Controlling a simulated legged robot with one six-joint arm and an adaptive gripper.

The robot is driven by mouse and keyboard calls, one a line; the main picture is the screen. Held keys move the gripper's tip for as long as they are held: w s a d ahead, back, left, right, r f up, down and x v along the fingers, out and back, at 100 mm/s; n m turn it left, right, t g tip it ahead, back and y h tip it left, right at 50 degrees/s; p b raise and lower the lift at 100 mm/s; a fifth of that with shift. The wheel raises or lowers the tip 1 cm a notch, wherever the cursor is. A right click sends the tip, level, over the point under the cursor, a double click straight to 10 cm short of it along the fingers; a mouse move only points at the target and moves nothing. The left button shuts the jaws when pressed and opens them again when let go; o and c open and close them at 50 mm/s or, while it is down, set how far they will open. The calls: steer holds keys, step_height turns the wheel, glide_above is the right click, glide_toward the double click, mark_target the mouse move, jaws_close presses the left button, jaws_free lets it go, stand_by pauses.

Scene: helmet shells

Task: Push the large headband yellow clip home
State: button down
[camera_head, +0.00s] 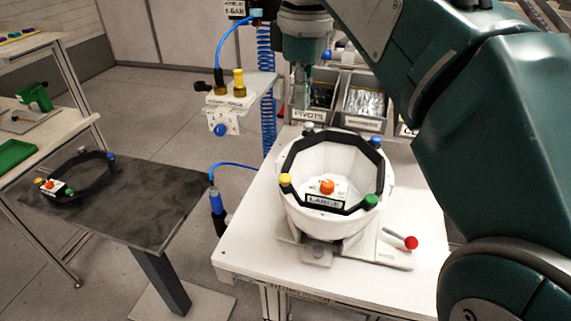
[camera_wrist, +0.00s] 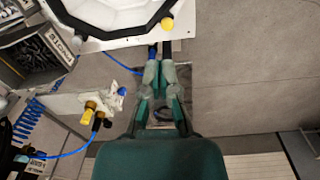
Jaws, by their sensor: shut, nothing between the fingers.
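The large headband (camera_head: 333,209) is a black band labelled LARGE around the rim of a white helmet shell (camera_head: 325,222). Its yellow clip (camera_head: 285,179) stands at the near left of the rim. The yellow clip also shows in the wrist view (camera_wrist: 167,24), beyond my fingertips. Green (camera_head: 371,201), blue (camera_head: 388,150) and pale (camera_head: 308,129) clips sit around the rim. I cannot tell how deeply the yellow clip is seated. My gripper (camera_head: 302,90) is shut and empty, hanging behind the shell near the bins; its fingers show in the wrist view (camera_wrist: 160,72).
The shell rests in a fixture on a white table (camera_head: 240,251), beside a red-knobbed lever (camera_head: 410,242). Bins (camera_head: 363,106) stand behind. A small shelf (camera_head: 250,97) with yellow and blue tools is at left. A second headband (camera_head: 104,181) lies on a dark table.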

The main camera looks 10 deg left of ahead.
mark_target(285, 176)
steer(key=shift+s+a+r+n, duration=0.15)
steer(key=shift+a+n, duration=0.2)
steer(key=shift+a, duration=0.25)
steer(key=shift+a+r+n, duration=0.15)
steer(key=shift+a+n, duration=0.2)
steer(key=shift+a, duration=0.25)
step_height(285, 176, down, 14)
